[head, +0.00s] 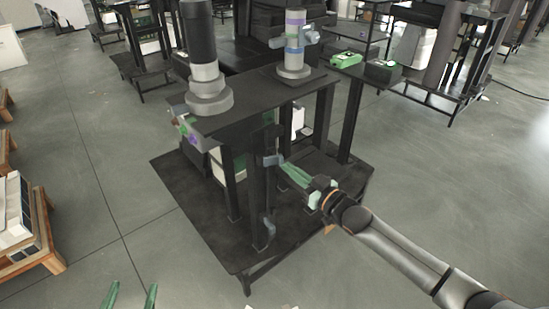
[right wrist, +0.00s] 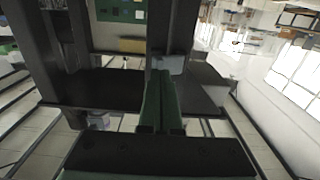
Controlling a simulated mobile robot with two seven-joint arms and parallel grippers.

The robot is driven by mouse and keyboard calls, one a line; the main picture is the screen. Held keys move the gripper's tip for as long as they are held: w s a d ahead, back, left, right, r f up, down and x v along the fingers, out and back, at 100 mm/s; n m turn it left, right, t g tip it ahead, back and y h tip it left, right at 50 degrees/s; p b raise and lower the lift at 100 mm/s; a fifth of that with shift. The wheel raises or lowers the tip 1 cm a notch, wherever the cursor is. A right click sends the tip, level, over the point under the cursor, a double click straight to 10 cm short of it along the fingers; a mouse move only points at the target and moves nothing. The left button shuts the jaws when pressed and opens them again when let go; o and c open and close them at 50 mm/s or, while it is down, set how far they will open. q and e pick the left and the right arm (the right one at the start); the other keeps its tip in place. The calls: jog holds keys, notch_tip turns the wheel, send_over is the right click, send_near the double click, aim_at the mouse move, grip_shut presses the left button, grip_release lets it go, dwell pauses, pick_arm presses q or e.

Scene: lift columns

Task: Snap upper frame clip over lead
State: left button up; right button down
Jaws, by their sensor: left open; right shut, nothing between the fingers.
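A small grey-blue clip (head: 270,160) sits on the upper part of a dark upright post of the frame (head: 258,195). In the right wrist view, the grey clip (right wrist: 169,64) is just beyond my fingertips. My right gripper (head: 283,165) has its green fingers shut and empty, their tips at or very near the clip; contact cannot be told. The fingers also fill the middle of the right wrist view (right wrist: 161,76). A dark grey-blue piece, perhaps the lead (head: 269,222), shows lower on the post. My left gripper (head: 131,295) is open and empty at the bottom edge, away from the frame.
The frame's dark top (head: 262,95) carries two lift columns, one black and grey (head: 204,70), one banded (head: 294,45). Its dark base plate (head: 200,215) extends around the posts. Wooden pallets (head: 45,240) stand at left. Grey floor (head: 440,170) is open at right.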

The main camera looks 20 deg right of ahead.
jog(key=shift+b+x, duration=0.5)
jog(key=shift+x, duration=0.6)
jog(key=shift+s+d+r+p, duration=0.15)
jog(key=shift+s+d+p, duration=0.1)
jog(key=shift+s+p, duration=0.45)
jog(key=p+v, duration=0.3)
jog(key=v, duration=0.2)
jog(key=shift+s, duration=0.25)
